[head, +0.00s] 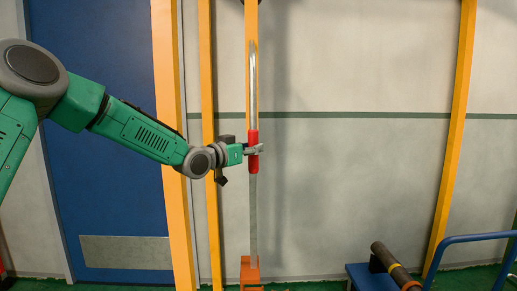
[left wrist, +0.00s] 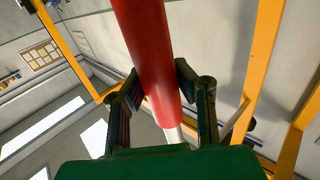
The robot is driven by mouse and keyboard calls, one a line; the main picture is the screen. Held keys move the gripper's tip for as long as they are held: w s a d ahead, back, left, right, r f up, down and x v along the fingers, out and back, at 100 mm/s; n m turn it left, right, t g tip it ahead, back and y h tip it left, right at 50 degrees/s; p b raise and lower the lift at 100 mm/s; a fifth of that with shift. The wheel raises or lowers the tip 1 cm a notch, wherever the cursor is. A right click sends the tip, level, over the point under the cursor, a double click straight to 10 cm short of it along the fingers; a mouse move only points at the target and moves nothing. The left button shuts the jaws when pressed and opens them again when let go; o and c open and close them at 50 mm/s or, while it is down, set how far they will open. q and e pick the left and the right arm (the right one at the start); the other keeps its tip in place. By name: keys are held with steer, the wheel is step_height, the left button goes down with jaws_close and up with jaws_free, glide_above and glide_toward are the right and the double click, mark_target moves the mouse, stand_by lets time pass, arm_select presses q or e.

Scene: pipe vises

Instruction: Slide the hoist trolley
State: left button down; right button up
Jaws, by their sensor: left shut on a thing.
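A red grip (head: 252,165) sits partway along an upright, shiny metal rod (head: 252,85) in the middle of the head view. My left gripper (head: 254,150) reaches in from the left and is shut on the red grip. In the left wrist view the red grip (left wrist: 150,55) passes between the two dark fingers of this gripper (left wrist: 155,88), and a bit of bare rod (left wrist: 173,133) shows beyond it. The rod's top lies near the upper picture edge, and no trolley can be made out there. My right gripper is not in view.
An orange bracket (head: 250,272) stands at the rod's lower end. Yellow posts (head: 172,130) rise left of it, and another (head: 452,135) on the right. A blue cart (head: 368,278) with a dark pipe (head: 392,262) stands lower right. A blue door (head: 105,180) is behind my arm.

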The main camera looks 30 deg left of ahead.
arm_select(q)
steer(key=c, duration=1.2)
jaws_free()
steer(key=shift+a, duration=0.3)
steer(key=shift+s+a, duration=0.1)
steer(key=shift+a, duration=0.05)
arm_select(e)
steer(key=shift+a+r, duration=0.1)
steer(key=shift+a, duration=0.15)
arm_select(q)
steer(key=shift+f, duration=0.1)
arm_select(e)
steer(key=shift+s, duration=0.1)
arm_select(q)
steer(key=shift+s, duration=0.15)
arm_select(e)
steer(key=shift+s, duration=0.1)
arm_select(q)
steer(key=shift+s, duration=0.3)
steer(key=s+a, duration=0.2)
steer(key=s, duration=0.9)
steer(key=shift+a, duration=0.3)
steer(key=shift+w+d, duration=0.1)
steer(key=shift+d, duration=0.05)
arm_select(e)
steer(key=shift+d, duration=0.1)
